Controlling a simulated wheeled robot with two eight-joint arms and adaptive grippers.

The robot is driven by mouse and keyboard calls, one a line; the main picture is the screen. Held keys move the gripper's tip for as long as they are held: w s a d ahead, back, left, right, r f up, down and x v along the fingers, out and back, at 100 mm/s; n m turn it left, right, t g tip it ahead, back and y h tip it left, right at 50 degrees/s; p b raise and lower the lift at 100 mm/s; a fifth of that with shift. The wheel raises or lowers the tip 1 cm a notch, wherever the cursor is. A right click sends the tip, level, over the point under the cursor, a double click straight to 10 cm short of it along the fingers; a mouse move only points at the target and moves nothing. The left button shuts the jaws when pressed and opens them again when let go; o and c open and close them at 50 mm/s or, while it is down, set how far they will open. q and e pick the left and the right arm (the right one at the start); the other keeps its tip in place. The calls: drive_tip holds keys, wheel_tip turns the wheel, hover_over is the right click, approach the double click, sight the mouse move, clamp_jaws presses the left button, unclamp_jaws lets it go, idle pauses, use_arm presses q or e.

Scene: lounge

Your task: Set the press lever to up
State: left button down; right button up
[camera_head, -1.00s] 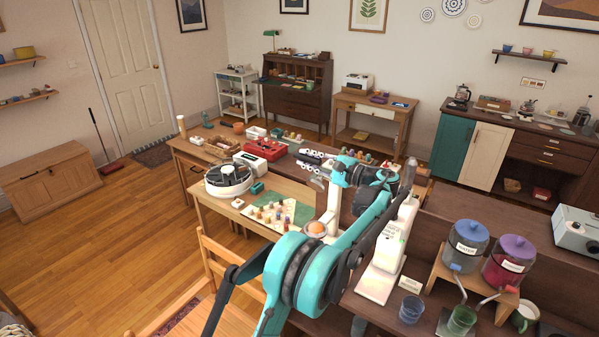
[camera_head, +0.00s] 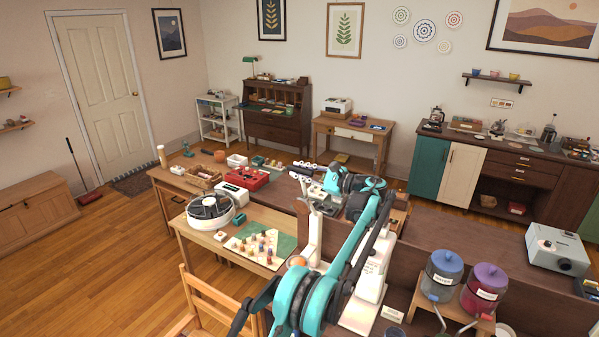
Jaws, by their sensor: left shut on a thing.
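A white press (camera_head: 312,232) with an upright column stands on the table in the middle of the picture, with an orange (camera_head: 297,262) low at its front. My left gripper (camera_head: 305,177) is near the top of the column, pointing left. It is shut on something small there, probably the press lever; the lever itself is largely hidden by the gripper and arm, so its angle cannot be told. My left arm covers part of the table behind. My right gripper is not in view.
A white labelled machine (camera_head: 372,270) stands just right of the press, partly behind my arm. A white round carousel (camera_head: 210,211) and a board with small pieces (camera_head: 252,250) lie to the left. Two lidded jars (camera_head: 441,276) stand at lower right.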

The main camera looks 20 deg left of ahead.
use_arm(q)
drive_tip(key=shift+w+r, duration=0.1)
drive_tip(key=shift+r, duration=0.1)
drive_tip(key=c, duration=1.4)
unclamp_jaws()
drive_tip(key=shift+w, duration=0.1)
drive_tip(key=shift+w+f, duration=0.2)
drive_tip(key=shift+s+d, duration=0.15)
drive_tip(key=shift+d, duration=0.35)
drive_tip(key=d, duration=1.1)
drive_tip(key=shift+s, duration=0.35)
